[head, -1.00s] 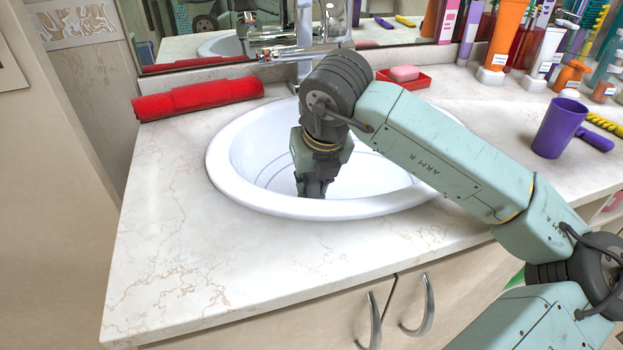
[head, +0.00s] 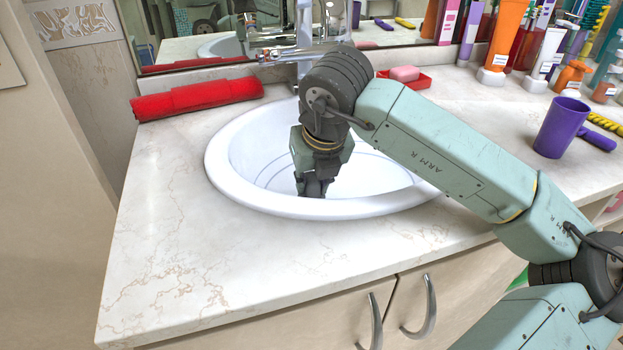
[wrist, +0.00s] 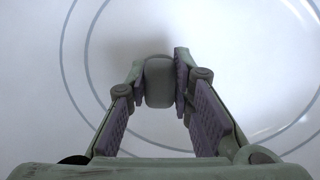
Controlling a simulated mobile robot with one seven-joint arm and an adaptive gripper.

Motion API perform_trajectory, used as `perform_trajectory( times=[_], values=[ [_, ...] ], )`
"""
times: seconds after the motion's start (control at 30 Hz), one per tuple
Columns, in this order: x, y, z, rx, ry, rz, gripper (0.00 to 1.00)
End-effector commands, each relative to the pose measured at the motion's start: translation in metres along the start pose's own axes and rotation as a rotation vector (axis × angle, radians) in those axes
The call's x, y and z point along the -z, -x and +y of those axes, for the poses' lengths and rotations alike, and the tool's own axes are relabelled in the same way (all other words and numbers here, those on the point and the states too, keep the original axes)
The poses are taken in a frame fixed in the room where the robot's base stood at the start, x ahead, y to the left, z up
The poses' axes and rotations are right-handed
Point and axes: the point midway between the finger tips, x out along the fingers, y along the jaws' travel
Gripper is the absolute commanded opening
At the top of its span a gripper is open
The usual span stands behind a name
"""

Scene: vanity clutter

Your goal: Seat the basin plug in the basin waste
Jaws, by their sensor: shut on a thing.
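My gripper (head: 313,188) reaches down into the white oval basin (head: 222,170), its fingertips low in the bowl. In the wrist view my gripper (wrist: 160,82) is shut on a grey rounded piece, the basin plug (wrist: 159,82), held between the two finger pads. The plug's underside is hidden from above, so I cannot tell whether it touches the basin floor. In the head view the plug is not distinguishable from the dark fingers. A dark round patch (wrist: 74,160) shows at the lower left of the wrist view, mostly hidden by my gripper. I cannot tell if it is the basin waste.
The chrome tap (head: 303,50) stands behind the basin, close to my wrist. A rolled red towel (head: 197,99) lies at the back left. A pink soap in a red dish (head: 418,82) and a purple cup (head: 560,128) are to the right. The front-left counter is clear.

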Motion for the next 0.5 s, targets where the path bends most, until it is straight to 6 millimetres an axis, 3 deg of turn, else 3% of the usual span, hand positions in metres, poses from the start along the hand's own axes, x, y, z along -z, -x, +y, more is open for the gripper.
perform_trajectory(
  times=[0.5],
  values=[
    [0.0044,-0.0105,0.0000,0.000,0.000,0.000,0.00]
  ],
)
